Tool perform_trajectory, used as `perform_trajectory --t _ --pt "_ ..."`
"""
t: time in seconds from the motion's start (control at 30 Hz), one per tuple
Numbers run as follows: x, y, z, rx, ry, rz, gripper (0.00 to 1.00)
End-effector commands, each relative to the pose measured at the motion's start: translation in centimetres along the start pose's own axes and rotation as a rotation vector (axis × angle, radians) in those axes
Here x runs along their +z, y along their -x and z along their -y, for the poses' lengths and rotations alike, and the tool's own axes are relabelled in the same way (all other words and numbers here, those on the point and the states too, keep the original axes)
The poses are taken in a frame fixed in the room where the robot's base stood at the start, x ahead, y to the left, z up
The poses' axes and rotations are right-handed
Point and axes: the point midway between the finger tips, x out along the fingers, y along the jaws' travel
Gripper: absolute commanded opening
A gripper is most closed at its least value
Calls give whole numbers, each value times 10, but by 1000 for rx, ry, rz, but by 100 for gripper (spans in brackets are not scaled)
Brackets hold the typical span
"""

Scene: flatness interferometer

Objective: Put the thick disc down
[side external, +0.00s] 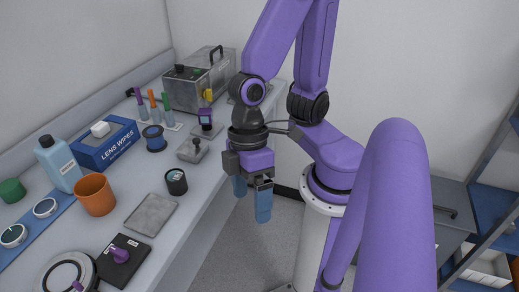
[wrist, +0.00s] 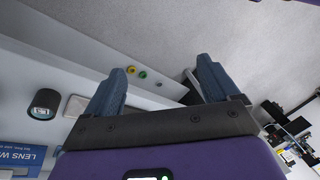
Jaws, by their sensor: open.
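My gripper (side external: 252,198) is open and points down beside the bench's right edge, over the floor. In the wrist view my gripper (wrist: 162,72) has its two blue fingers spread, with nothing between them. Two round discs with pale faces lie on a blue strip at the bench's left: one disc (side external: 13,235) at the picture's edge and another disc (side external: 45,207) behind it. I cannot tell which is the thick disc. A larger round plate (side external: 50,277) with a light ring sits at the front left, cut off by the frame.
A black cylinder (side external: 176,184) stands near the bench edge; the cylinder also shows in the wrist view (wrist: 43,105). A grey square plate (side external: 150,214), an orange cup (side external: 95,196), a blue LENS WIPES box (side external: 106,148), a bottle (side external: 58,167) and a metal instrument box (side external: 200,82) share the bench.

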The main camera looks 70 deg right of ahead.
Motion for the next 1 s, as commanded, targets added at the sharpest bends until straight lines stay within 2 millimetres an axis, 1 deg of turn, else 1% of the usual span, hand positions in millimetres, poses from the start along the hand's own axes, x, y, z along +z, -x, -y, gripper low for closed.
perform_trajectory --t 0.03,0.1,0.2,0.33,0.43,0.83,0.93,1.0 --pt "12 14 -11 36 58 15 88" --pt "27 29 -28 96 131 48 88" --pt "43 44 -46 171 193 85 88" --pt "53 55 -60 226 230 111 88" --pt "55 57 -62 238 238 118 88" --pt "53 56 -63 236 222 117 88" --pt "45 57 -67 241 152 109 88" --pt "35 58 -73 246 63 100 88"
